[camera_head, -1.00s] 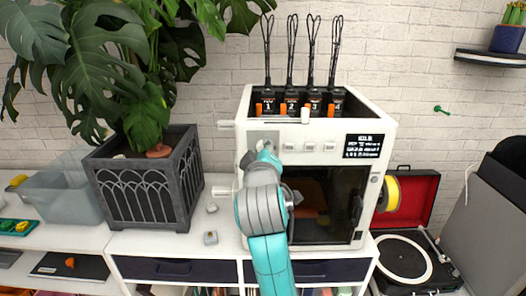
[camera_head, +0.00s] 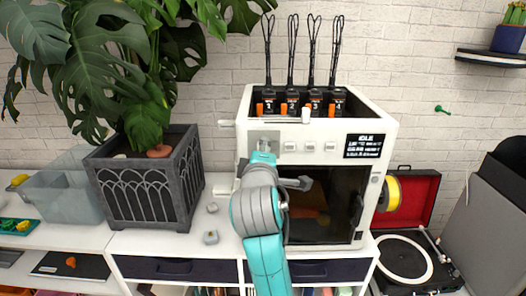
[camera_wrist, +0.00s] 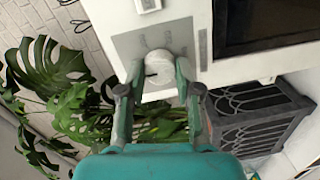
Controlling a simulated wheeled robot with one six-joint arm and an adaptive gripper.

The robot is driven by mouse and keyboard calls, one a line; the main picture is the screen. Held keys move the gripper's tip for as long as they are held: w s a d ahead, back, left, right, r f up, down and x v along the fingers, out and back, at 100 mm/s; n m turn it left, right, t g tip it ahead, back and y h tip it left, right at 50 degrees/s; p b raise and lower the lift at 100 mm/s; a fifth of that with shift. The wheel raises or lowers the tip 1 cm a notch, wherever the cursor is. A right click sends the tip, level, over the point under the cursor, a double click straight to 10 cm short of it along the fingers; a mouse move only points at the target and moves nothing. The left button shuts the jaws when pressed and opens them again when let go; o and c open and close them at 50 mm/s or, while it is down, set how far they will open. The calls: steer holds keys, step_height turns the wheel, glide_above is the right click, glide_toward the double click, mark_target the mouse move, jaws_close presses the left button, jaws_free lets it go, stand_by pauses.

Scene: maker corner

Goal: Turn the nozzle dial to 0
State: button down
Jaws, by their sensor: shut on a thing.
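The nozzle dial (camera_wrist: 159,66) is a round, pale knob on a grey panel (camera_wrist: 128,44) on the white printer's front. My gripper (camera_wrist: 158,92) has its teal fingers on either side of the dial and is shut on it. A small dark mark shows at the dial's left edge in the wrist view. Faint labels surround the dial, too blurred to read. In the head view, my gripper (camera_head: 263,152) is at the upper left of the printer front (camera_head: 375,104) and covers part of the grey panel (camera_head: 263,135).
Several white buttons (camera_head: 310,146) and a display (camera_head: 364,146) sit right of the dial. Numbered tool heads (camera_head: 290,102) stand in the printer's open top. A dark planter (camera_head: 150,185) with a large plant stands to the left. A record player (camera_head: 400,258) is at the right.

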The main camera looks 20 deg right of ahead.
steer(key=c, duration=0.8)
jaws_free()
steer(key=shift+s, duration=0.1)
steer(key=v, duration=1.2)
steer(key=shift+a+f, duration=0.1)
